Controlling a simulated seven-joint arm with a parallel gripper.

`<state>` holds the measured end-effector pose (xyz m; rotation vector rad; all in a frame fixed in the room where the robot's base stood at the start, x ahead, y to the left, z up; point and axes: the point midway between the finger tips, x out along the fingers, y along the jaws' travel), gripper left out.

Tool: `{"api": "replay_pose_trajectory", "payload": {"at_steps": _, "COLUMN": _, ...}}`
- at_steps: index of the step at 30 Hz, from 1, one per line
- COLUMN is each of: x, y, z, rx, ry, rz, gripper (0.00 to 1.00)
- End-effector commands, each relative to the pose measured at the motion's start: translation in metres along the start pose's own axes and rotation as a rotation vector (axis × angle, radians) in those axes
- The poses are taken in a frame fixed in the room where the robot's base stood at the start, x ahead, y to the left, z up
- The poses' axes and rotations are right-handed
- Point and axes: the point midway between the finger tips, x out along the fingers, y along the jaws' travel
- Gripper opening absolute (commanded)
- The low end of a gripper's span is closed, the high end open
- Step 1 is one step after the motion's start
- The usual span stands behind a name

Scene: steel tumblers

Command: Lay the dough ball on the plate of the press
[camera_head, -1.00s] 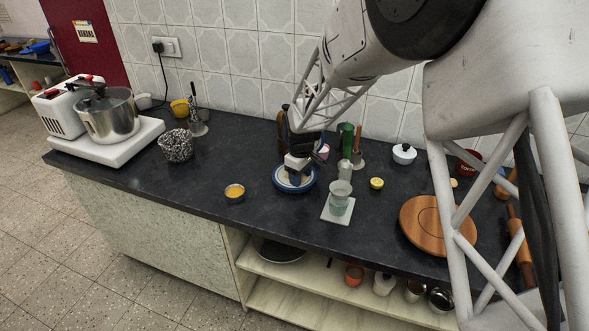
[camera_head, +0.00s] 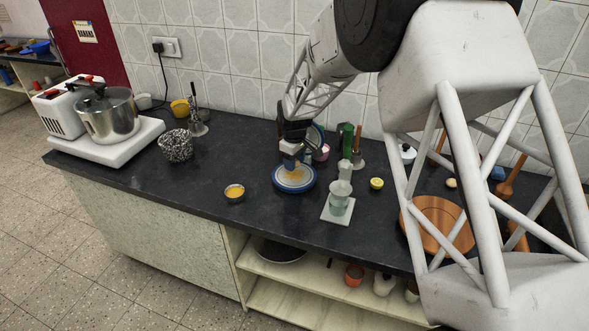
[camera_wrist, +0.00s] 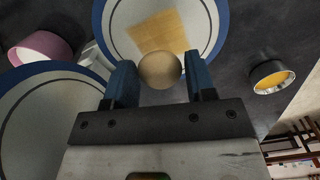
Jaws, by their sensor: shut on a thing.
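In the wrist view the beige dough ball (camera_wrist: 160,70) sits between the two blue fingers of my gripper (camera_wrist: 162,82), which is shut on it. Beyond it is the round white, blue-rimmed plate of the press (camera_wrist: 202,22), with a tan square patch (camera_wrist: 157,34) on it. A second blue-rimmed disc (camera_wrist: 40,120), apparently the press's raised lid, is at left. In the head view my gripper (camera_head: 291,163) is over the back part of the press plate (camera_head: 295,186). The ball is not clear there. I cannot tell its exact height above the plate.
A bowl with yellow contents (camera_head: 234,192) is left of the press. A glass on a white tile (camera_head: 339,206) stands to the right. A pink cup (camera_head: 322,152) and a green cylinder (camera_head: 346,140) are behind it. My arm covers part of the wooden board (camera_head: 437,218).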

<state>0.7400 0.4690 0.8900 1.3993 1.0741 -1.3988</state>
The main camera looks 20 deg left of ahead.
Motion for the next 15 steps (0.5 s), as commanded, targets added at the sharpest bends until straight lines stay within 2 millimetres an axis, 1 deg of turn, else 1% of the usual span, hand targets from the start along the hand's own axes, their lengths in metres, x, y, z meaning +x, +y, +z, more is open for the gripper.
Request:
{"api": "replay_pose_trajectory", "payload": {"at_steps": 5, "x": 0.003, "y": 0.0, "z": 0.0, "rx": 0.0, "ry": 0.0, "rz": 0.0, "gripper": 0.27}}
{"api": "replay_pose_trajectory", "payload": {"at_steps": 15, "x": 0.033, "y": 0.0, "z": 0.0, "rx": 0.0, "ry": -0.001, "rz": -0.001, "gripper": 0.27}}
